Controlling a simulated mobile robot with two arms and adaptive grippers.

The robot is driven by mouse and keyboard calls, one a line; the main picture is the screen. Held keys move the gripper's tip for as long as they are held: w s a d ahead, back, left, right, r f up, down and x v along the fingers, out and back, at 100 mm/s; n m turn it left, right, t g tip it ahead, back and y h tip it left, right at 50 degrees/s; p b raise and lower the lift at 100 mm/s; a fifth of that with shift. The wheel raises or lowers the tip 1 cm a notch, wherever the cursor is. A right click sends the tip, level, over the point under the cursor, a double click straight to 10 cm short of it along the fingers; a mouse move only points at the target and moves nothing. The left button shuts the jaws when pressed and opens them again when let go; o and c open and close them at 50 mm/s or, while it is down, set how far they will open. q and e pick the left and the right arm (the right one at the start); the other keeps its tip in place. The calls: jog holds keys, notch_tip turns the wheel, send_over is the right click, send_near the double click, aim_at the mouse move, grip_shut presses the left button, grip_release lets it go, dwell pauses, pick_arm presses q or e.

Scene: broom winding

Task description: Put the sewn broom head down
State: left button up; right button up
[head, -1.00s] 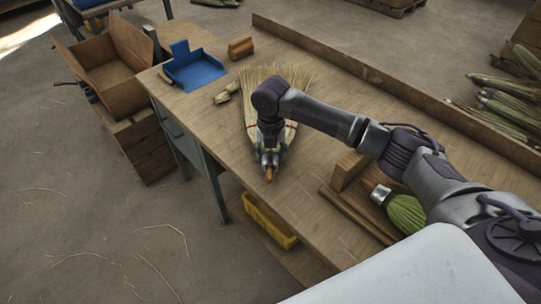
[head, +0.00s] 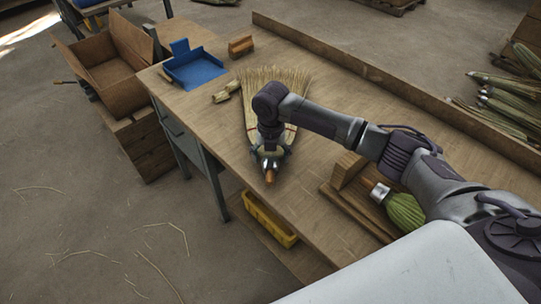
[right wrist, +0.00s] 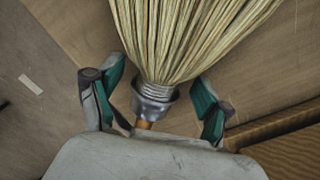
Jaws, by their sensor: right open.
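The sewn broom head (head: 291,84) lies on the workbench with its straw fanned toward the far side. Its metal collar and orange-brown tip (head: 270,176) point toward the near edge. My right gripper (head: 270,153) is over the collar end, and my wrist hides part of the straw. In the right wrist view, the straw (right wrist: 190,35) spreads upward from the silver collar (right wrist: 154,100). The fingers of my right gripper (right wrist: 156,103) stand apart on both sides of the collar, with gaps between. My left gripper is not in view.
The workbench (head: 225,115) has a raised back board. A blue dustpan (head: 195,68), a wooden block (head: 241,46) and a straw-coloured roll (head: 226,91) sit at the far left. A green-bristled bundle (head: 405,212) lies at the right by wood pieces. A cardboard box (head: 108,68) stands left of the bench.

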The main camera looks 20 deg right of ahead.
notch_tip(320, 180, up, 12)
jog(key=shift+s+b, duration=0.2)
jog(key=shift+b, duration=0.15)
dwell(0.5)
